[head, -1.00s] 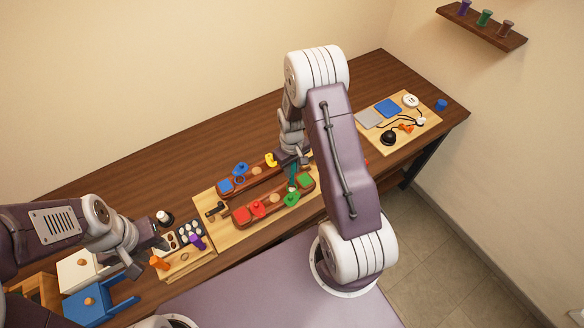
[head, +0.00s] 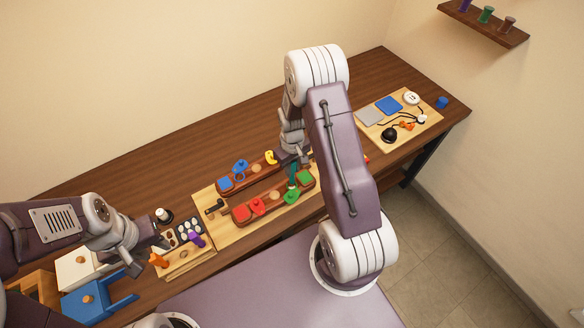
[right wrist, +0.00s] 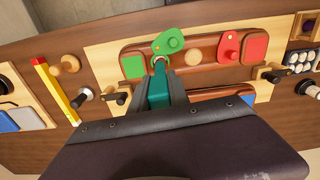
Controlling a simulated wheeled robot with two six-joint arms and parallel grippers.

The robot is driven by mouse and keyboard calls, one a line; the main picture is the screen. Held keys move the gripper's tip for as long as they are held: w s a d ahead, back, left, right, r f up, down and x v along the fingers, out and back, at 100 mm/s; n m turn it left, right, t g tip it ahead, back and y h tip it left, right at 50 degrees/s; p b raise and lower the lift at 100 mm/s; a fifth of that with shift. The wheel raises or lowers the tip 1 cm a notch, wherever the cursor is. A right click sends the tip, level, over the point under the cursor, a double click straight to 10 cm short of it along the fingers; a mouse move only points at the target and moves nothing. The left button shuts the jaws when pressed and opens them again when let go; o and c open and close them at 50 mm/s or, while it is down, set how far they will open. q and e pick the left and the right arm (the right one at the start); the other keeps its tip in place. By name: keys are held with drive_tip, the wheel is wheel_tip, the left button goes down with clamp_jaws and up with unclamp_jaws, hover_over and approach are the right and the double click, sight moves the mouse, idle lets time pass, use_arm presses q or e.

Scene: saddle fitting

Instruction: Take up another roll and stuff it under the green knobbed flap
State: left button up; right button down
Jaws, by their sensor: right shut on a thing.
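The green knobbed flap (head: 292,197) lies near the right end of the front wooden bar. In the right wrist view the flap (right wrist: 169,41) is near the top centre, beside a green square (right wrist: 133,66). My right gripper (right wrist: 160,78) is shut on a long teal piece (right wrist: 158,96), possibly a roll. The teal piece (head: 293,172) points down, its tip at the flap's edge; I cannot tell whether it touches or is under it. My left gripper (head: 143,258) is at the lower left, beside the tray; its jaw opening is unclear.
A back bar carries a blue flap (head: 240,166) and a yellow piece (head: 271,157). A red flap (head: 257,206) lies on the front bar. A board (head: 371,146) with cords lies right. The table's back strip is clear.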

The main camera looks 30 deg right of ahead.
drive_tip(key=shift+f+b, duration=1.3)
drive_tip(key=shift+f, duration=0.4)
idle(0.7)
wheel_tip(320, 180, up, 2)
drive_tip(key=shift+r+p, duration=0.1)
drive_tip(key=shift+p, duration=0.85)
wheel_tip(320, 180, up, 6)
drive_tip(key=p, duration=0.4)
drive_tip(key=shift+p, duration=0.4)
